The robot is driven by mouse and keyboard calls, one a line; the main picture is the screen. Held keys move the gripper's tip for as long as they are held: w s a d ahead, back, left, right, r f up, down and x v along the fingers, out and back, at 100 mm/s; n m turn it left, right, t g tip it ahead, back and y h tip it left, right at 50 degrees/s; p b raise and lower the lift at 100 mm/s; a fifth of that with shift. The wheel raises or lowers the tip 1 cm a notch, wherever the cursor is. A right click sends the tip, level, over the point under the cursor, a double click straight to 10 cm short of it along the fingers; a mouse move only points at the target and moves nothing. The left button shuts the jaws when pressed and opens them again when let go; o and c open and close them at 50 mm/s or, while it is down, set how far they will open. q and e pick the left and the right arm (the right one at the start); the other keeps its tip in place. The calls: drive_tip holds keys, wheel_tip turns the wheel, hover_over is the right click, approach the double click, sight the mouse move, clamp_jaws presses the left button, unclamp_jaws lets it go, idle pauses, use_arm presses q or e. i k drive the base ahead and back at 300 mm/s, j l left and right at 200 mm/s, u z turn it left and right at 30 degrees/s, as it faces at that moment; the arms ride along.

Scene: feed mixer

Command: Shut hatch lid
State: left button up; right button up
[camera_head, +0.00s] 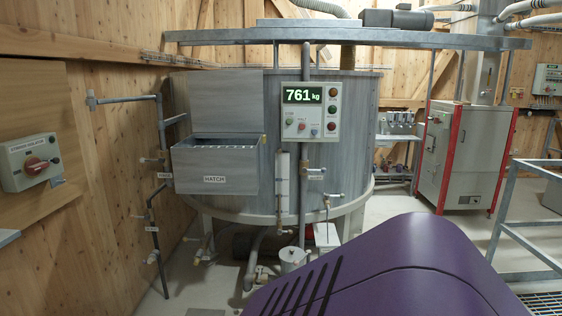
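The hatch (230,187) is a grey metal box labelled HATCH on the front left of the big round mixer tank (358,110). Its top is open, and a slatted grate shows just inside the rim. The hatch lid (227,103) appears as a flat grey panel standing upright behind the opening, against the tank. Neither of my grippers is in view, so nothing of mine is seen touching the lid.
A display panel (311,112) reading 761 kg is right of the lid. Pipes with valves (160,150) stand left of the hatch. An isolator box (31,161) is on the left wall. A red-framed cabinet (465,155) and metal railing (505,205) stand at right.

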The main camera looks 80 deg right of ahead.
sight(220, 101)
drive_tip(key=l+z, duration=0.25)
drive_tip(key=z, duration=0.15)
drive_tip(key=l+z, duration=0.55)
drive_tip(key=z, duration=0.2)
